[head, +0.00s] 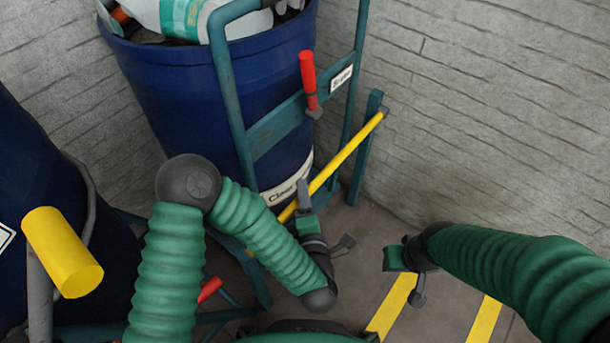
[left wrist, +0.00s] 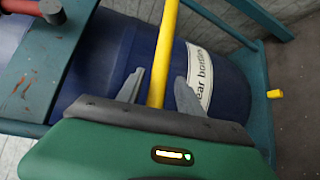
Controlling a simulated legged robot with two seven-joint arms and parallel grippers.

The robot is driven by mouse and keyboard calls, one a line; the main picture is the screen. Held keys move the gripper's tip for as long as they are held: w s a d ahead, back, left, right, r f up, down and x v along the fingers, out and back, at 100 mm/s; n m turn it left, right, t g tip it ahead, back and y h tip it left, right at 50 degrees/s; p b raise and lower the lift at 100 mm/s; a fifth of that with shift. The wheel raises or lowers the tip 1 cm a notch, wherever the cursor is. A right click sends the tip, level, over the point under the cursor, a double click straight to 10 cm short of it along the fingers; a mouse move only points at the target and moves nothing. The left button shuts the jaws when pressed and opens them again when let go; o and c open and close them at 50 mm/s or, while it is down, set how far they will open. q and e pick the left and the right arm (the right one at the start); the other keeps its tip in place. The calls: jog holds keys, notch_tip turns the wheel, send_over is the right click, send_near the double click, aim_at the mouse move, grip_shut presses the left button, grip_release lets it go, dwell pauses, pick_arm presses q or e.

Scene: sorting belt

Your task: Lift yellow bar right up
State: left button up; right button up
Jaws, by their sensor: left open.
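The yellow bar (head: 345,155) slopes from a teal post at upper right down toward my left gripper (head: 324,217) in the head view. In the left wrist view the bar (left wrist: 166,45) runs down between the two grey fingers of my left gripper (left wrist: 159,90). The fingers are apart, with a gap on both sides of the bar. The bar's lower part is hidden behind the gripper. My right gripper (head: 408,272) hangs at the right over the floor, away from the bar; its jaw gap is unclear.
A blue barrel (head: 190,90) of waste stands in a teal frame (head: 232,100) behind the bar. A red handle (head: 308,75) is on the frame. A thick yellow grip (head: 62,252) is at left. Floor with yellow stripes (head: 392,305) is clear at lower right.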

pick_arm(q)
jog(key=shift+w, duration=0.25)
jog(key=shift+d, duration=0.1)
jog(key=c, duration=0.9)
grip_shut()
jog(key=shift+s+f, duration=0.15)
